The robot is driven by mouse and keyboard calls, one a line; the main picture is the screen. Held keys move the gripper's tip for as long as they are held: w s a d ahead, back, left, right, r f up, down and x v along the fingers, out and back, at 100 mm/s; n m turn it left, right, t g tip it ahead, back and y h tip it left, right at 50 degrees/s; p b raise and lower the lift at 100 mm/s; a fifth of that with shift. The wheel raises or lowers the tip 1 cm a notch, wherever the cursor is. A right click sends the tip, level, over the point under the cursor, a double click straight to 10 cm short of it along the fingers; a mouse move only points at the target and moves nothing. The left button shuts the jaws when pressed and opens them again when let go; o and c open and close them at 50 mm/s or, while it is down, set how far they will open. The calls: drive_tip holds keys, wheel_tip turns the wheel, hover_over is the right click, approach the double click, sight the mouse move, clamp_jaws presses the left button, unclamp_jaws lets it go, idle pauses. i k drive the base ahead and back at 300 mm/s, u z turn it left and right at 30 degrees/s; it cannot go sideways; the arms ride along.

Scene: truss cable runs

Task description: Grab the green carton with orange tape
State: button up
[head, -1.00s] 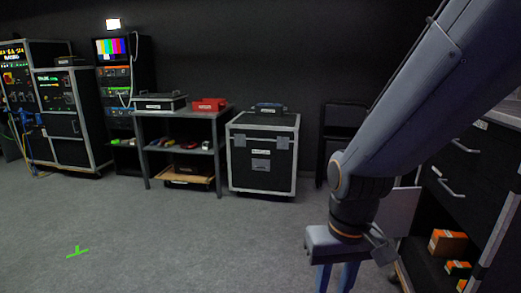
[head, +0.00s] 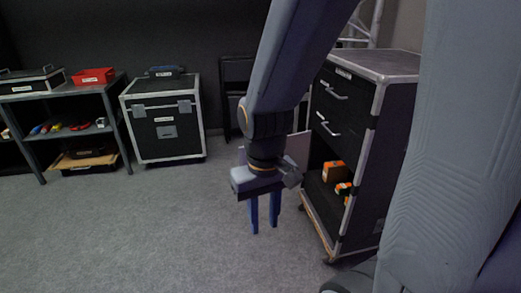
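I make out no carton that is clearly green. Several small cartons with orange on them sit in the open lower bay of the black cabinet at right: a larger brown and orange carton (head: 332,173) and a smaller dark one with orange and white (head: 343,189) beside it. Their full colours are too small and shaded to tell. My gripper (head: 264,219) hangs pointing down in front and to the left of the cabinet. Its two blue fingers are apart with nothing between them.
The black cabinet (head: 366,150) has drawers above the bay and stands on a wheeled base. A silver-edged black case (head: 165,130) and a grey shelf table (head: 108,90) with a red box (head: 93,76) stand at the back left. The grey floor (head: 130,235) at left is clear.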

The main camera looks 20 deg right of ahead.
sight(342, 189)
drive_tip(key=u, duration=0.7)
drive_tip(key=k, duration=1)
drive_tip(key=u, duration=1.1)
drive_tip(key=i, duration=1.85)
drive_tip(key=z, duration=0.7)
drive_tip(key=i, duration=2.05)
drive_tip(key=z, duration=1.35)
drive_tip(key=i, duration=1)
drive_tip(key=z, duration=1.95)
drive_tip(key=i, duration=1.15)
drive_tip(key=z, duration=0.65)
drive_tip(key=i, duration=0.35)
drive_tip(key=z, duration=0.6)
